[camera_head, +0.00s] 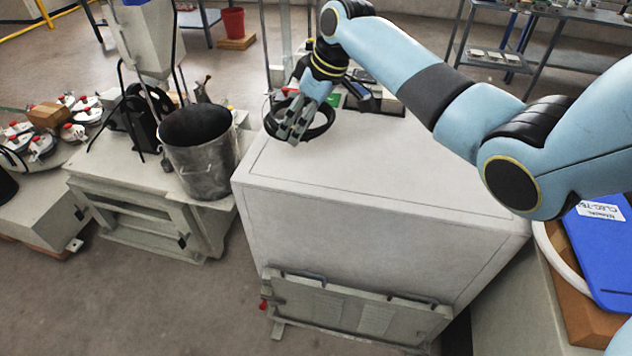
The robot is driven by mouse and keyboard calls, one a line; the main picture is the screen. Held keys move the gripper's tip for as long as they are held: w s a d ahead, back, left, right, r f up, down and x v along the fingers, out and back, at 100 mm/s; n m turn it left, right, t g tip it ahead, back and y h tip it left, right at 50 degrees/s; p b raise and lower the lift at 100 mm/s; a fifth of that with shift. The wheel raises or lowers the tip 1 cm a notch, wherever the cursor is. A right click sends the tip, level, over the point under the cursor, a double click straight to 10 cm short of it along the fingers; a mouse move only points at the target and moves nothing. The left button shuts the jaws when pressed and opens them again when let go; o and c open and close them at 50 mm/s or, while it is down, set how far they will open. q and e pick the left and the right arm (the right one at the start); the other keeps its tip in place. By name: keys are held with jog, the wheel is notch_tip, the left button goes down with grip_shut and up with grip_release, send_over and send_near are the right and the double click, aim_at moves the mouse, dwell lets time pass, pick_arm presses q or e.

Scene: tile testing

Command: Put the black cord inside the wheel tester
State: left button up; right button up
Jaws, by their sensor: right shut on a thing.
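The black cord (325,122) is a coiled dark ring at the far left corner of the white cabinet top (385,155). My right gripper (292,130) comes down over the near left part of the ring and is shut on it. The fingers hide part of the cord, and I cannot tell whether the ring is lifted off the surface. A grey machine (97,165) with a dark wheel-like part and an upright column stands to the left; it may be the wheel tester, but no label shows. My left gripper is out of view.
A metal bucket (200,160) with a dark inside stands at the grey machine's right side, near the cabinet. A blue clipboard (605,245) is at the right. The cabinet top's near part is clear.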

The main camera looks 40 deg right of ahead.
jog(key=s+a+f, duration=0.1)
jog(key=s+f, duration=0.2)
jog(key=s+a+f, duration=0.1)
jog(key=s+f, duration=0.2)
jog(key=s+a+f+p, duration=0.1)
jog(key=s+f, duration=0.2)
jog(key=shift+s+a+f, duration=0.15)
jog(key=shift+s+f, duration=0.05)
jog(key=shift+f, duration=0.2)
jog(key=o, duration=1.2)
jog(key=shift+c, duration=0.2)
pick_arm(q)
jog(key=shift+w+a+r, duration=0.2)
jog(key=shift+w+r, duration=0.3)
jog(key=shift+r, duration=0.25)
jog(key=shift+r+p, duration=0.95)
jog(key=shift+p, duration=0.05)
pick_arm(e)
jog(key=v, duration=1.2)
